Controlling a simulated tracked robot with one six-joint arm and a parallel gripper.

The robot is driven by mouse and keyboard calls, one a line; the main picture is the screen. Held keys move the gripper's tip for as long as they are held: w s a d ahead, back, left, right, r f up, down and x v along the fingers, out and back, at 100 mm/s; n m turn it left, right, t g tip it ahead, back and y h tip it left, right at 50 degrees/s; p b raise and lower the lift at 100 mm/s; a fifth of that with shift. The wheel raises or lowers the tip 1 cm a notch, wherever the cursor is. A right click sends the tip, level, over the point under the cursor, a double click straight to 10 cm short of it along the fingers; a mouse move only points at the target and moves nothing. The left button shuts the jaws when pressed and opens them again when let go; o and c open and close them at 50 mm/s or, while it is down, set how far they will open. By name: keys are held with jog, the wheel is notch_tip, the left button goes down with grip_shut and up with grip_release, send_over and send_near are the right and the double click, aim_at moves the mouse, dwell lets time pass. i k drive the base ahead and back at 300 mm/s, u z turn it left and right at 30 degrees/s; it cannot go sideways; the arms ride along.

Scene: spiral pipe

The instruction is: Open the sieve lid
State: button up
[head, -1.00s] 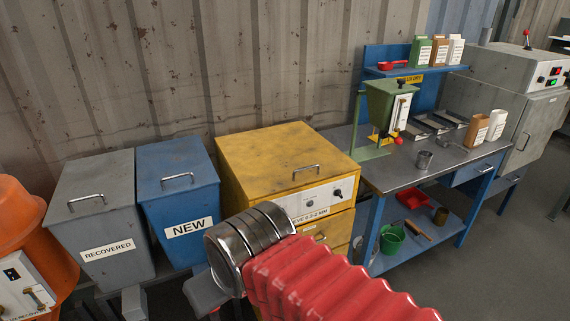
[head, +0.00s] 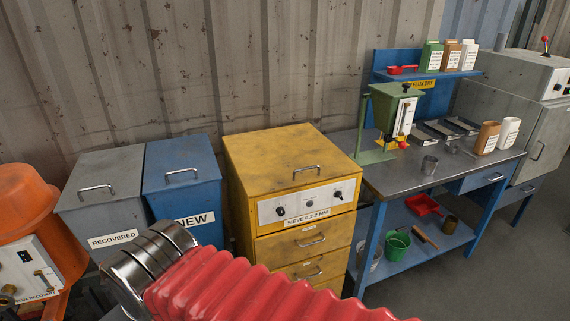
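The sieve is a yellow cabinet (head: 240,205) in the middle of the head view, labelled "SIEVE 0.2-2 MM". Its worn yellow lid (head: 265,155) lies flat and closed on top. A metal bar handle (head: 306,170) sits near the lid's front edge. My arm, with a red ribbed sleeve and metal rings, crosses the bottom of the view, in front of the bins and left of the sieve front. My gripper's fingers cannot be made out, hidden behind or beyond the arm. Nothing of my arm touches the lid in view.
A blue NEW bin (head: 183,190) and grey RECOVERED bin (head: 100,205) stand left of the sieve. An orange machine (head: 28,215) is farther left. A blue-framed workbench (head: 400,180) with a green hopper (head: 395,112) stands right. A corrugated wall is behind.

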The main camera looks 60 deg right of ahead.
aim_at(265, 162)
jog(key=u, duration=1.7)
jog(key=k, duration=1.65)
jog(key=z, duration=1.3)
